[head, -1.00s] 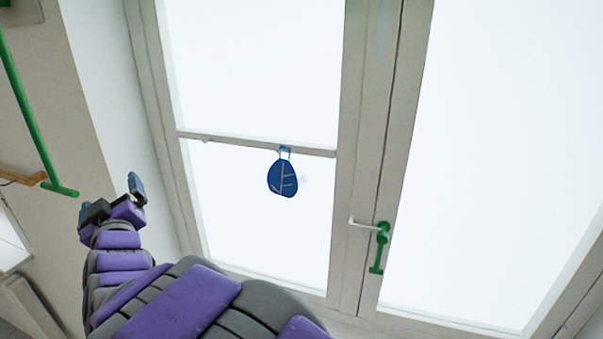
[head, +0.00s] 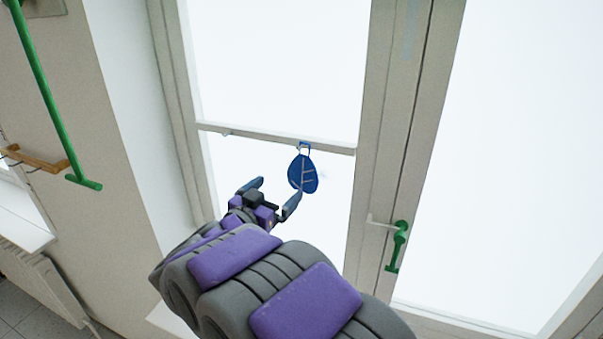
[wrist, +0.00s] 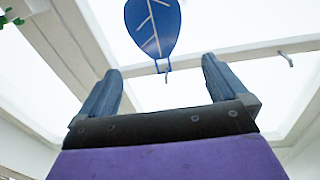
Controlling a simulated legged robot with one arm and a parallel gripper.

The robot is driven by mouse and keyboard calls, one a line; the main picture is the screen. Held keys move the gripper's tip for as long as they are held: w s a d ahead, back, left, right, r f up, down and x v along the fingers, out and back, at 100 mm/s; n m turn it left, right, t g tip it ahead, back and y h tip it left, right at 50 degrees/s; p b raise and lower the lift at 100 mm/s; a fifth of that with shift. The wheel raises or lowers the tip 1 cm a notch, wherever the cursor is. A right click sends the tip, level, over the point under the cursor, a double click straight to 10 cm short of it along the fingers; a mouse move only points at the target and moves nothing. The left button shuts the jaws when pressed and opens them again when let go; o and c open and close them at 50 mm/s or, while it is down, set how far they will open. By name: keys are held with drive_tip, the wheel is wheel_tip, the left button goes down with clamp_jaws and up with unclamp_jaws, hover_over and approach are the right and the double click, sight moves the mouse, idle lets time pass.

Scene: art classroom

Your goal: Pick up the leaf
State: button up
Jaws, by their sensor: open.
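The blue leaf (head: 303,173) with pale veins hangs by a small blue hook from the window's crossbar. In the wrist view the leaf (wrist: 153,27) shows beyond the fingers, a little above the space between them. My gripper (head: 275,192) is open and empty, just left of and below the leaf in the head view. Its right fingertip comes close to the leaf's lower edge; I cannot tell whether they touch. The wrist view shows the two blue fingers of my gripper (wrist: 160,80) spread apart with nothing between them.
The window crossbar (head: 270,139) runs behind the leaf's hook. A green window handle (head: 398,247) sticks out at the right. A green rod (head: 45,100) and a wooden piece (head: 38,161) are at the left. A radiator (head: 50,285) stands at the lower left.

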approach(301, 165)
drive_tip(key=x, duration=0.3)
drive_tip(key=shift+f+p+x, duration=0.2)
drive_tip(key=shift+p+x, duration=0.2)
drive_tip(key=shift+x, duration=0.85)
drive_tip(key=shift+f+p+x, duration=0.25)
drive_tip(key=shift+p+x, duration=0.15)
drive_tip(key=shift+x, duration=0.9)
drive_tip(key=shift+s, duration=0.1)
drive_tip(key=c, duration=0.7)
drive_tip(key=shift+s+a+r, duration=0.2)
drive_tip(key=shift+s+r, duration=0.15)
drive_tip(key=shift+r, duration=0.15)
drive_tip(key=s+a+r, duration=0.6)
drive_tip(key=s+r, duration=0.1)
drive_tip(key=s, duration=0.4)
drive_tip(key=shift+s+a+b, duration=0.2)
drive_tip(key=shift+s+b, duration=0.1)
drive_tip(key=shift+b, duration=0.15)
